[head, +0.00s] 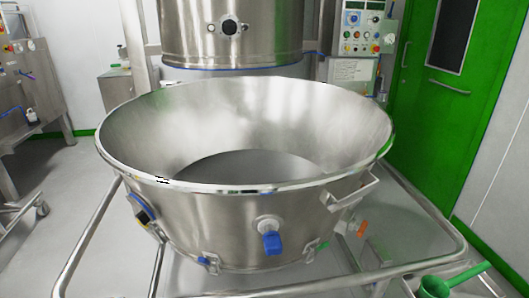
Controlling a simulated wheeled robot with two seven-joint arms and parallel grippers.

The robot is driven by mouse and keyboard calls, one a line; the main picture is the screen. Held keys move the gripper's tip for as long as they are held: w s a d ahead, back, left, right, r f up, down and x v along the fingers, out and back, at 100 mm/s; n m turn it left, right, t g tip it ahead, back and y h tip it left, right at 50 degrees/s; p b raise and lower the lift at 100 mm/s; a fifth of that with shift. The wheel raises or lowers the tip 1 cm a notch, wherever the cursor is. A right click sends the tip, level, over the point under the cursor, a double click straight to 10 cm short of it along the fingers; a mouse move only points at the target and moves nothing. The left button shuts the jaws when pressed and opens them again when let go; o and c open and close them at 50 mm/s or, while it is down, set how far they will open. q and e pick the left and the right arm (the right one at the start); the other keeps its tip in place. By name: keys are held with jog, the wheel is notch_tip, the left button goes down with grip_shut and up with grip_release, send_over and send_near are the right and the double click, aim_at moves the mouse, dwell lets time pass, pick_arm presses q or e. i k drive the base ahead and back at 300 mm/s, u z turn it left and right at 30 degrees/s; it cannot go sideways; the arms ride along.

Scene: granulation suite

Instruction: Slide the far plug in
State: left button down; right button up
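A wide steel bowl (110,160) with an open top fills the middle of the head view. A blue-handled fitting (271,243) sticks out of its front wall on a pale round collar. A small round port with a dark centre (229,27) is on the steel vessel (185,30) behind and above the bowl. A dark fitting (143,216) sits on the bowl's left side. I cannot tell which of these, if any, is the far plug. Neither of my grippers is in view.
A tubular steel trolley frame (85,235) surrounds the bowl. A side handle (352,195) and an orange part (362,228) are at its right. A green scoop (450,282) lies at lower right. A control panel (365,28) and green door (435,90) stand behind.

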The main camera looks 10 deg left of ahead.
aim_at(271, 239)
jog(key=z, duration=0.55)
jog(key=k, duration=1.3)
jog(key=z, duration=1.1)
jog(key=i, duration=0.8)
jog(key=u, duration=0.55)
jog(key=i, duration=0.5)
jog(key=u, duration=0.55)
